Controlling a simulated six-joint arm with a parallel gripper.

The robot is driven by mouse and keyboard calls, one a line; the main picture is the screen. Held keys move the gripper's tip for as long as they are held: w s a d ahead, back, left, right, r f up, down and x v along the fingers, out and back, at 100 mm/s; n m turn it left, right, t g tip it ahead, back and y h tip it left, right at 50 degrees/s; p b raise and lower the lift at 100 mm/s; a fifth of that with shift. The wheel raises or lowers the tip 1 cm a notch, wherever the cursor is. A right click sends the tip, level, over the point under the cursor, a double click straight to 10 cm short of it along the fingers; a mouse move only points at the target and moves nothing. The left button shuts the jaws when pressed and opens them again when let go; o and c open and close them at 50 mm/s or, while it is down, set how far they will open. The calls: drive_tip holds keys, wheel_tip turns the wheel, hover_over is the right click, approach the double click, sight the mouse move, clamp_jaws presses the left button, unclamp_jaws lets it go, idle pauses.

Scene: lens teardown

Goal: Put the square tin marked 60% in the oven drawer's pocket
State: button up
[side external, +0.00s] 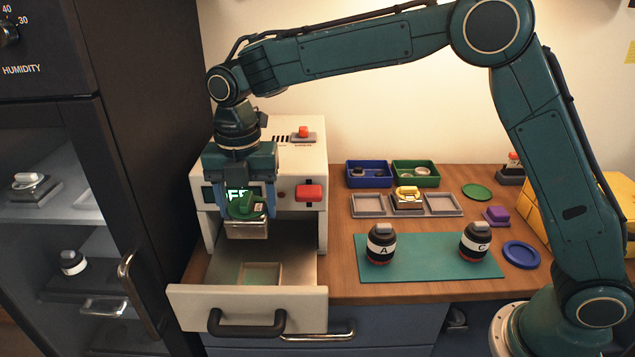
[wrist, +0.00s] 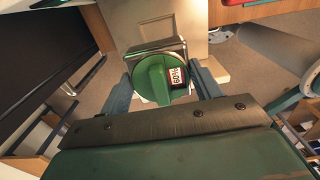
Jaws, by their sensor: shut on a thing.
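The square tin (side external: 246,231) is metal with a green knob on top, and its label reads 60% in the wrist view (wrist: 178,77). My gripper (side external: 243,210) is shut on the tin's green knob (wrist: 155,82), one finger on each side. The tin hangs level above the oven drawer, in front of the oven. The oven drawer (side external: 247,306) is pulled out. Its square pocket (side external: 262,273) is empty and shows below the tin, slightly to the right in the side view. The exact gap between them is hard to judge.
The white oven (side external: 309,160) with a red button (side external: 309,192) stands right behind my gripper. A dark cabinet (side external: 130,140) is close on the left. To the right, a green mat (side external: 428,268) bears lenses A (side external: 381,244) and C (side external: 475,242). Trays (side external: 369,206) stand behind it.

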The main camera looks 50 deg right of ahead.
sight(251, 228)
wheel_tip(251, 228, down, 7)
drive_tip(key=shift+f, duration=0.1)
idle(0.3)
drive_tip(key=shift+f, duration=2.45)
drive_tip(key=shift+f, duration=1.3)
drive_tip(key=o, duration=1.3)
drive_tip(key=shift+r, duration=0.1)
drive_tip(key=shift+r, duration=4.4)
